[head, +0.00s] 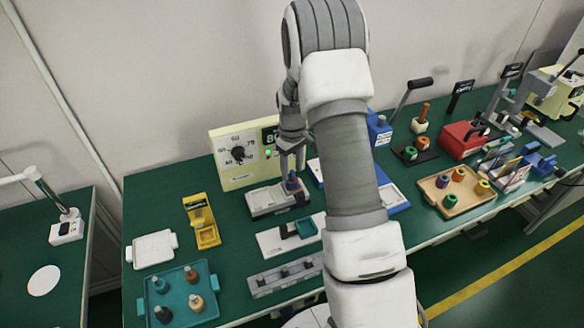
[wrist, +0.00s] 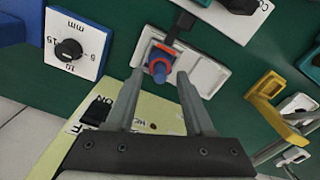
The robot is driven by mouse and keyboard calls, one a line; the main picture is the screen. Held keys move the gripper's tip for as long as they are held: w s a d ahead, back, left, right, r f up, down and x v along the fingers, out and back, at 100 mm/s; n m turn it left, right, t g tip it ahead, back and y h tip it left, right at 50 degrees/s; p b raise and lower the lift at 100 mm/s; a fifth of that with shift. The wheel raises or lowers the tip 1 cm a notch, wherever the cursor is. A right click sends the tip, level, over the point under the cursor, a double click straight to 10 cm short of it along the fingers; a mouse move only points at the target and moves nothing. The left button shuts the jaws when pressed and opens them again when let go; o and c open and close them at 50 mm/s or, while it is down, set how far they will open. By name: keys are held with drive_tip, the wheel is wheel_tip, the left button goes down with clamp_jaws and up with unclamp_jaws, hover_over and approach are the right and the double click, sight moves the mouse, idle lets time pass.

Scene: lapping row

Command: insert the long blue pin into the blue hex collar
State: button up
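A blue piece with an orange-red ring (wrist: 161,57) sits on the light grey fixture (wrist: 205,73) in the wrist view. A blue, round-ended pin (wrist: 158,71) shows at the ring. How deep it sits, and whether the blue body behind is the hex collar, I cannot tell. My gripper (wrist: 160,78) is open, its fingers apart on either side of the pin with visible gaps. In the head view my gripper (head: 291,168) points down just above the blue and red piece (head: 292,185) on the fixture (head: 262,201).
A cream dial panel (head: 240,157) stands close behind the fixture. A yellow stand (head: 203,222), a white tray (head: 152,249) and a teal tray (head: 205,277) with several pegs are to the left. A wooden tray (head: 466,205) with several coloured pieces is at right.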

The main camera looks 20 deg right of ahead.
sight(292, 172)
wheel_tip(292, 172, up, 18)
drive_tip(key=shift+f+p, duration=0.25)
drive_tip(key=shift+p, duration=0.05)
idle(0.3)
idle(0.5)
drive_tip(key=s+a+r+m+t, duration=0.1)
drive_tip(key=s+a+r, duration=0.2)
drive_tip(key=s+r, duration=0.35)
drive_tip(key=s+a+r+m+t, duration=0.1)
drive_tip(key=s+a+r+t, duration=0.1)
drive_tip(key=s+a+r, duration=0.4)
drive_tip(key=s+a+f+m+t, duration=0.1)
drive_tip(key=s+m+t, duration=0.1)
drive_tip(key=s, duration=1.3)
drive_tip(key=shift+s+a+f+t, duration=0.15)
drive_tip(key=shift+s+a+t, duration=0.15)
drive_tip(key=shift+s+a, duration=0.1)
drive_tip(key=shift+d, duration=0.2)
